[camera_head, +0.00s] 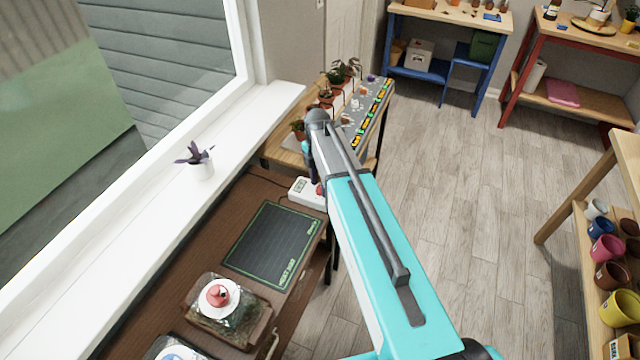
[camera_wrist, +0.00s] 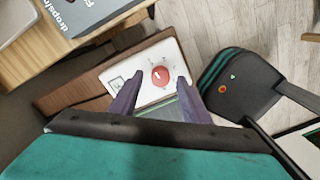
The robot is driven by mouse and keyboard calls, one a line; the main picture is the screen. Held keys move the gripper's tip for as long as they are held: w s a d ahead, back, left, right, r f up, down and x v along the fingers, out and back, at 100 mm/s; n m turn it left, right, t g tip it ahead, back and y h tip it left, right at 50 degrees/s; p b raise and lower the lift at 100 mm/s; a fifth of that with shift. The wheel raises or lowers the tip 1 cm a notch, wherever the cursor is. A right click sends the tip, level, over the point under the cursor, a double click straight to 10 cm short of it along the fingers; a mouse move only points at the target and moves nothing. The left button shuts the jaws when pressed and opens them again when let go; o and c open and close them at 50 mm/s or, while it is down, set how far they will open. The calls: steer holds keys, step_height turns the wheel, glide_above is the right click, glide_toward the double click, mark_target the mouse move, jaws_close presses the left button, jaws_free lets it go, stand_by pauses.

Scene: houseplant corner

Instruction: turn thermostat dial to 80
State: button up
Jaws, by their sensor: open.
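The thermostat is a white box (camera_head: 306,193) on the brown table, mostly in view beside my arm in the head view. In the wrist view its white face (camera_wrist: 139,95) carries a round red dial (camera_wrist: 161,76) with a pale pointer mark. A small display sits on the face left of the dial. Its reading and the scale marks are too small to read. My gripper (camera_wrist: 160,79) is open, with its two purple fingers on either side of the dial in the picture. Gaps show between the fingers and dial. I cannot tell the height above it.
A dark mat (camera_head: 272,245) with a green border lies beside the thermostat. A tray with a red-and-white item (camera_head: 219,294) stands nearer. A potted purple plant (camera_head: 200,163) is on the sill. Small potted plants stand on a wooden table (camera_head: 282,152) behind.

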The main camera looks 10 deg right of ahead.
steer(key=shift+f, duration=0.4)
steer(key=shift+c, duration=0.4)
steer(key=c, duration=1)
steer(key=shift+o, duration=0.2)
